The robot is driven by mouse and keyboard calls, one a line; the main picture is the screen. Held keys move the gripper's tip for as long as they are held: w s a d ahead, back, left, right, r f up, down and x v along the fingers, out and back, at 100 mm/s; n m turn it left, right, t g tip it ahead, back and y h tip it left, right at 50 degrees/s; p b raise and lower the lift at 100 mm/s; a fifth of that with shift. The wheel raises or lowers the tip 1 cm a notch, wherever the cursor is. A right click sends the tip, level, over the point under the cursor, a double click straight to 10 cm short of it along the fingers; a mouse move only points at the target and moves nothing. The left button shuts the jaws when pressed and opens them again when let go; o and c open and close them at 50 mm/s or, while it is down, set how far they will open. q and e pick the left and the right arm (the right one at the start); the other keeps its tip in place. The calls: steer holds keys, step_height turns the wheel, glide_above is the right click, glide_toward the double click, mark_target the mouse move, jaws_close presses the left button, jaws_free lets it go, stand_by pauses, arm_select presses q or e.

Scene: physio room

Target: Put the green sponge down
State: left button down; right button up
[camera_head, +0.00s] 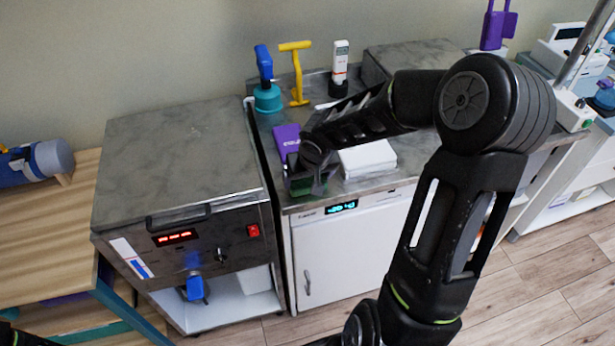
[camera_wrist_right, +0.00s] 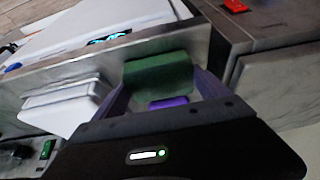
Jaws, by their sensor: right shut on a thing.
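The green sponge (camera_wrist_right: 158,74) is between the fingers of my right gripper (camera_wrist_right: 162,86) in the wrist view. In the head view my right gripper (camera_head: 311,178) is over the front left part of the steel counter (camera_head: 375,183), and the sponge shows only as a dark green patch below it. My right gripper is shut on the sponge. I cannot tell whether the sponge touches the counter. My left gripper is not in view.
A purple box (camera_head: 287,139) lies just behind the gripper. A white box (camera_head: 368,158) lies right of it. A teal-and-blue item (camera_head: 266,90), a yellow tool (camera_head: 298,75) and a white device (camera_head: 340,65) stand behind. A steel cabinet (camera_head: 180,155) stands left, its top clear.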

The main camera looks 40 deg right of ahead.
steer(key=shift+f, duration=0.25)
steer(key=o, duration=1.3)
steer(key=shift+r, duration=0.1)
steer(key=shift+r, duration=0.25)
steer(key=p+v, duration=0.1)
steer(key=v, duration=1)
steer(key=shift+s+r+p, duration=0.25)
steer(key=shift+r+p, duration=0.1)
steer(key=shift+p, duration=0.05)
steer(key=shift+a, duration=0.1)
